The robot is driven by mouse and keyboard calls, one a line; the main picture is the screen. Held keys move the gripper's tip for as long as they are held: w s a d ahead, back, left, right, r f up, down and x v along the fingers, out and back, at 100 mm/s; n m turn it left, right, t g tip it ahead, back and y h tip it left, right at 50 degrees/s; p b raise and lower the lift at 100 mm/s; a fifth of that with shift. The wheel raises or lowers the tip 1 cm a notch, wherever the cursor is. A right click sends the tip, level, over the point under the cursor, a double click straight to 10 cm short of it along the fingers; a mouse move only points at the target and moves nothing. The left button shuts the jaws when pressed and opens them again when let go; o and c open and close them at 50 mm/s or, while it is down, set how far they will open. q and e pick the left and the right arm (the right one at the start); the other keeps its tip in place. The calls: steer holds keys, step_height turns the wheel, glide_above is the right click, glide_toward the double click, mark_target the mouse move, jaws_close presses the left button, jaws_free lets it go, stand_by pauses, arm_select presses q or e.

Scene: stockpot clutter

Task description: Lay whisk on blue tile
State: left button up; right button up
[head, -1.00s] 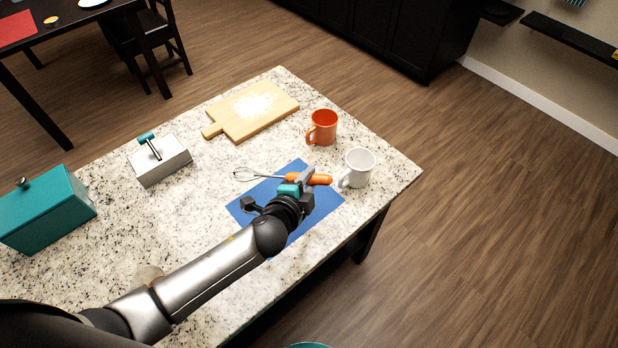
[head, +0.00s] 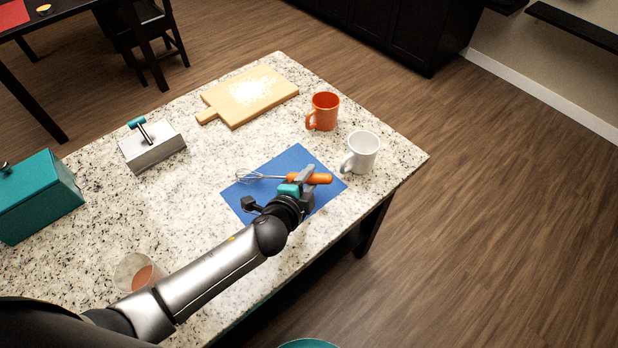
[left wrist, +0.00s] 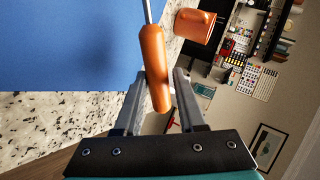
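The whisk has an orange handle (head: 321,179) and thin wire loops (head: 255,176). My left gripper (head: 303,183) is shut around the handle, which also shows between the fingers in the left wrist view (left wrist: 153,65). The whisk lies roughly level over the blue tile (head: 285,160), with the handle end pointing right towards the white mug. In the left wrist view the blue tile (left wrist: 60,45) has a soft dark shadow and the whisk appears above it; the exact gap is unclear. My arm hides the tile's near part. My right gripper is not in view.
A white mug (head: 363,153) stands close beyond the tile's right corner, an orange mug (head: 323,112) behind it. A cutting board (head: 250,95), a grey block with a teal handle (head: 152,148), a teal box (head: 38,200) and a glass (head: 133,272) stand on the speckled counter.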

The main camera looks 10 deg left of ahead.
arm_select(q)
steer(key=o, duration=0.4)
steer(key=shift+s, duration=0.1)
steer(key=shift+p+v, duration=1.3)
steer(key=shift+v, duration=6.25)
steer(key=shift+a, duration=0.1)
